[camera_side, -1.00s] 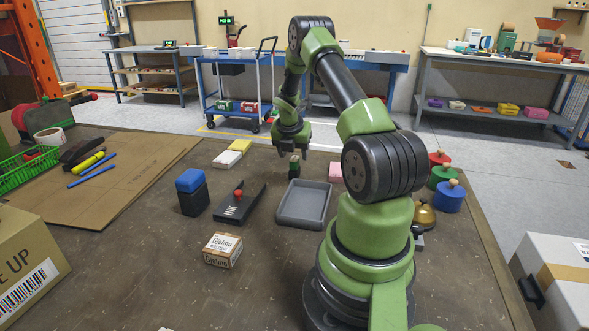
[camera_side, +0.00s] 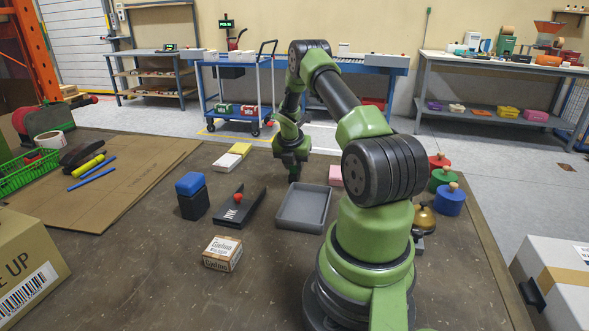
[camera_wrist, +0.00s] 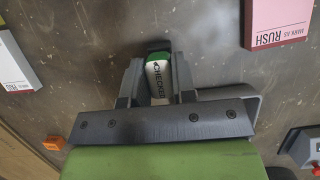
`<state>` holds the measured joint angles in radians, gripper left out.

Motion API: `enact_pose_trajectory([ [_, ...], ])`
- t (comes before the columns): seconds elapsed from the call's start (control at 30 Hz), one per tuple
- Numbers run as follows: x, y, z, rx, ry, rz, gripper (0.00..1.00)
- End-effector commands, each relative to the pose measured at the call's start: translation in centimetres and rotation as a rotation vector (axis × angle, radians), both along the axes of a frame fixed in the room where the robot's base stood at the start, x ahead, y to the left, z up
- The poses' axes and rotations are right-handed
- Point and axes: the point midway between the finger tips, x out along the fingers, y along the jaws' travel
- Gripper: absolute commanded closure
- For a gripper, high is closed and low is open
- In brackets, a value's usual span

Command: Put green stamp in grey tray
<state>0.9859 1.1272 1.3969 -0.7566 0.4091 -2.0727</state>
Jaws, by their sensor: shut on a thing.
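The green stamp (camera_wrist: 158,75) shows in the wrist view with a white label reading CHECKED. My gripper (camera_wrist: 157,67) is shut on it, with one finger on each side. In the side view my gripper (camera_side: 292,177) is down low, just behind the grey tray, and the stamp is hidden there by the fingers. The grey tray (camera_side: 302,207) is empty and lies flat on the table. A corner of its rim (camera_wrist: 256,98) shows in the wrist view, partly covered by my gripper.
A pink RUSH block (camera_side: 336,174) stands right of my gripper. White and yellow pads (camera_side: 228,161) lie to the left. A black holder with a red knob (camera_side: 240,207) is left of the tray. A small carton (camera_side: 222,253) and a blue-topped block (camera_side: 191,196) stand nearby.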

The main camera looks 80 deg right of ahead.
Motion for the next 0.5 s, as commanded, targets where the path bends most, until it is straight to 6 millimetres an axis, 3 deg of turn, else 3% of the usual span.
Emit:
enact_pose_trajectory([
  [0.17,0.0,-0.1,1.7,-0.005,-0.002,0.0,1.0],
  [0.5,0.0,-0.1,8.4,-0.005,-0.002,-0.001,1.0],
])
